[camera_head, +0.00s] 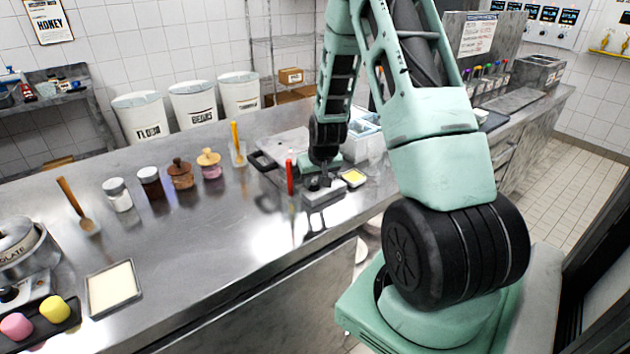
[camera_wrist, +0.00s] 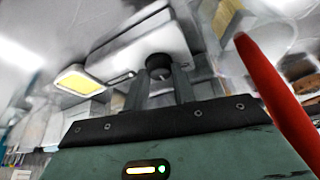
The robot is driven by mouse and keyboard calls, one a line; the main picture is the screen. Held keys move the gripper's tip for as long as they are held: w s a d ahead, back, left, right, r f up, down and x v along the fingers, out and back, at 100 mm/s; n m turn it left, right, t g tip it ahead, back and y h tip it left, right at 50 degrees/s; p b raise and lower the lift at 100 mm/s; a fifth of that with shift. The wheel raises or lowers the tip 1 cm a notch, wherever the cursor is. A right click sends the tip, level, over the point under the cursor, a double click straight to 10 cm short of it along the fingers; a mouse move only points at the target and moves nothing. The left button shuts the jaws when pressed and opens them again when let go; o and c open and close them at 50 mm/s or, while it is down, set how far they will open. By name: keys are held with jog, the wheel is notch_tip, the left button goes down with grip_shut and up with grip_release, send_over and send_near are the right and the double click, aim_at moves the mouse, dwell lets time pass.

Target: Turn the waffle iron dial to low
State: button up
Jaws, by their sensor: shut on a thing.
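The waffle iron's grey control box (camera_head: 324,197) stands near the front edge of the counter; its pale metal body (camera_wrist: 125,45) fills the upper middle of the wrist view. A round black dial (camera_wrist: 158,66) sits on its face. My gripper (camera_wrist: 160,80) has its two dark fingers on either side of the dial, shut on it. In the head view my gripper (camera_head: 320,178) points down at the box, and the dial's mark and setting cannot be read in either view.
A red-handled brush (camera_wrist: 275,90) is close beside my gripper, also upright in the head view (camera_head: 290,177). The front middle counter is clear.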

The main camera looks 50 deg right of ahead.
jog(key=o, duration=1)
jog(key=b+v, duration=0.2)
jog(key=v, duration=1.5)
jog(key=shift+r, duration=0.2)
jog(key=s+a+n+g+y, duration=0.1)
jog(key=a+n+y, duration=0.4)
jog(key=a, duration=2)
jog(key=s+a+n+g, duration=0.1)
jog(key=s+a+n, duration=0.2)
jog(key=s+a, duration=0.2)
jog(key=s+a+n+g+h, duration=0.1)
jog(key=s+a+n, duration=0.1)
jog(key=s+a, duration=0.3)
jog(key=s+a+n+g+h, duration=0.1)
jog(key=s+a+n, duration=0.2)
jog(key=s+a, duration=0.2)
jog(key=shift+s+a+f+n, duration=0.15)
jog(key=shift+s+f, duration=0.05)
jog(key=shift+s, duration=0.25)
jog(key=shift+s+a+f+n, duration=0.15)
jog(key=shift+s+f, duration=0.05)
jog(key=shift+s, duration=0.2)
